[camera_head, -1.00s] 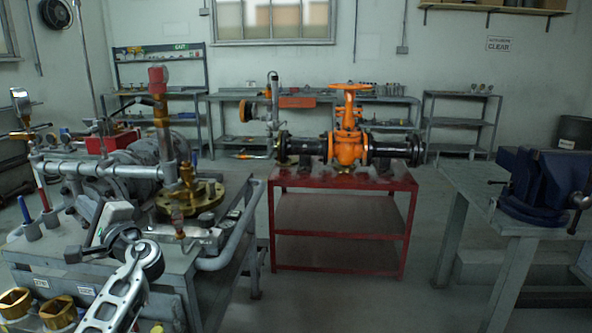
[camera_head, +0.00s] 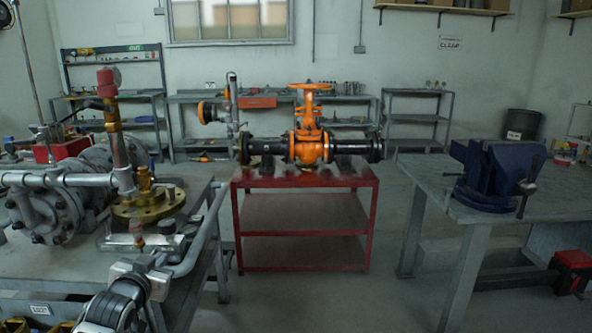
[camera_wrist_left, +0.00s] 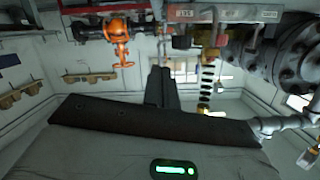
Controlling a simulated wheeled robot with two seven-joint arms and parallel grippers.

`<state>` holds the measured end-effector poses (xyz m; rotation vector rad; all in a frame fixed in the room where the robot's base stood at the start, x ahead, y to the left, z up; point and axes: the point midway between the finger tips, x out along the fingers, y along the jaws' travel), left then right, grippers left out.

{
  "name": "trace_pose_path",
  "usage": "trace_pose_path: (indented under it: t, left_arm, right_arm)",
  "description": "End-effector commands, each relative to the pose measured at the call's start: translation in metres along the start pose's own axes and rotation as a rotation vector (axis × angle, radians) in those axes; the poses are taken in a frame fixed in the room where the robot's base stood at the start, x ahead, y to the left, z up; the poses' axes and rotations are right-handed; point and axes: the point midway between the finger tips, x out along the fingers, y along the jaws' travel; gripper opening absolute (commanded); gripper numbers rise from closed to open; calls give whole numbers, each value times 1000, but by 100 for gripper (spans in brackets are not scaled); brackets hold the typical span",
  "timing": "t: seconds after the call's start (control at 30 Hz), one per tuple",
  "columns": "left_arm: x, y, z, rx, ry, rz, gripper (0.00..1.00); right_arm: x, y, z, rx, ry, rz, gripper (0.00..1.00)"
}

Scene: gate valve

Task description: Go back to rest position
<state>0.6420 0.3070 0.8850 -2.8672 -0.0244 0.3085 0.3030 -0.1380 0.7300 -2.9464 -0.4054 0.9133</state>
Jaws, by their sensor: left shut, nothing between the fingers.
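The orange gate valve (camera_head: 308,145), with its handwheel on top and black pipe ends, stands on a red metal stand (camera_head: 305,182) in the middle of the head view. My left gripper (camera_head: 148,272) is at the lower left, in front of the grey pump bench and well apart from the valve. In the left wrist view my left gripper's dark fingers (camera_wrist_left: 160,86) are together with nothing between them. The valve (camera_wrist_left: 118,38) shows upside down there, at the upper left. My right gripper is in neither view.
The grey bench (camera_head: 60,270) with a pump and a brass flange (camera_head: 148,205) fills the left, close to my left arm. A workbench (camera_head: 480,225) with a blue vise (camera_head: 500,172) stands at the right. The floor (camera_head: 330,300) between them is clear.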

Motion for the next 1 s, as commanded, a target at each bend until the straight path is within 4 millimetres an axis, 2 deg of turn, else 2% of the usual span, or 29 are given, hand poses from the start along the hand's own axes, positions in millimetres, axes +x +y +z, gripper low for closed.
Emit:
trace_pose_path:
  t: [0.03,0.17,0.23,0.37,0.4,0.5,0.6,0.7,0.8,1.0]
  left_arm:
    - [-11,17,19,-1,-22,27,0]
    - [-46,60,64,-14,-73,97,0]
    - [-74,87,90,-29,-107,142,0]
    - [-144,138,136,-79,-181,230,0]
    - [-168,152,147,-98,-207,256,0]
    - [-223,178,165,-151,-262,304,0]
    - [-265,194,172,-197,-305,334,0]
    - [-292,202,174,-228,-332,349,0]
    - [-304,206,175,-243,-346,355,0]
    - [-307,206,175,-245,-349,357,0]
  right_arm:
    - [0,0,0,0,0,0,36]
    - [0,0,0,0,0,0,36]
    - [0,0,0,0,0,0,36]
    - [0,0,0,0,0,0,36]
    - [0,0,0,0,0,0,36]
    - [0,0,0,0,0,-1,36]
    - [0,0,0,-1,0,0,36]
    - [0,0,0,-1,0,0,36]
    - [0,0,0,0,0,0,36]
    - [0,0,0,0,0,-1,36]
